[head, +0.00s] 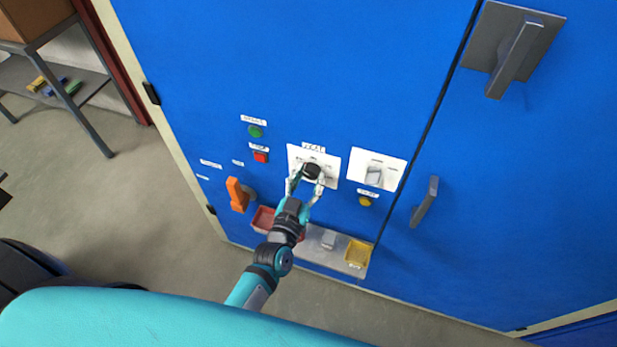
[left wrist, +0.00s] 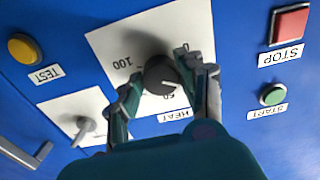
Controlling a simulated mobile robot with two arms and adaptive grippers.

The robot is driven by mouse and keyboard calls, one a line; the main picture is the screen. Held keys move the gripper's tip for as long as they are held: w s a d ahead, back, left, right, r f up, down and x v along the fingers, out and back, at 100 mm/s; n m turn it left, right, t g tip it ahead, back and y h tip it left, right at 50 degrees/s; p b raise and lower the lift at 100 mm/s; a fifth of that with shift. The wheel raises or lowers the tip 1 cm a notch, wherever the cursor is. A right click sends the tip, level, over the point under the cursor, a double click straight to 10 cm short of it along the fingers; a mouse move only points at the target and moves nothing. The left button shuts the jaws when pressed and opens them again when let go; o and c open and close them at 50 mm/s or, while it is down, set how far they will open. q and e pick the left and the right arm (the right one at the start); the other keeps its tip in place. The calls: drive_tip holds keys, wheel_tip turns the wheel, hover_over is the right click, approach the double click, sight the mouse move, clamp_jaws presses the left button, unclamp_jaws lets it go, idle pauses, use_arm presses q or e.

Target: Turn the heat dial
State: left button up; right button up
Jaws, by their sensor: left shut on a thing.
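The heat dial (head: 311,170) is a round black knob on a white plate (head: 331,161) on the blue cabinet front. My left gripper (head: 307,181) is shut on it, with one finger on each side. In the left wrist view the dial (left wrist: 160,74) sits between the fingers, above a HEAT label (left wrist: 174,115). A white pointer mark on the dial lies close to the 50 on the scale. The 100 is readable to the left, and a finger partly covers the scale's other end. My right gripper is not in view.
A white plate with a grey switch (head: 375,175) is right of the dial. A green START button (head: 256,131), red STOP button (head: 261,157) and yellow TEST button (head: 365,201) are nearby.

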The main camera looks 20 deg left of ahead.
use_arm(q)
drive_tip(key=shift+n, duration=1.3)
drive_tip(key=n, duration=0.2)
drive_tip(key=shift+n, duration=0.4)
drive_tip(key=n, duration=0.5)
drive_tip(key=shift+n, duration=0.7)
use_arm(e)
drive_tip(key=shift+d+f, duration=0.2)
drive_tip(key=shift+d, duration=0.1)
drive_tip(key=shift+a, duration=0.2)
use_arm(q)
drive_tip(key=o, duration=1.1)
drive_tip(key=shift+o, duration=0.2)
drive_tip(key=shift+s, duration=0.2)
drive_tip(key=s, duration=1.1)
drive_tip(key=shift+s+a, duration=0.15)
drive_tip(key=shift+s, duration=0.2)
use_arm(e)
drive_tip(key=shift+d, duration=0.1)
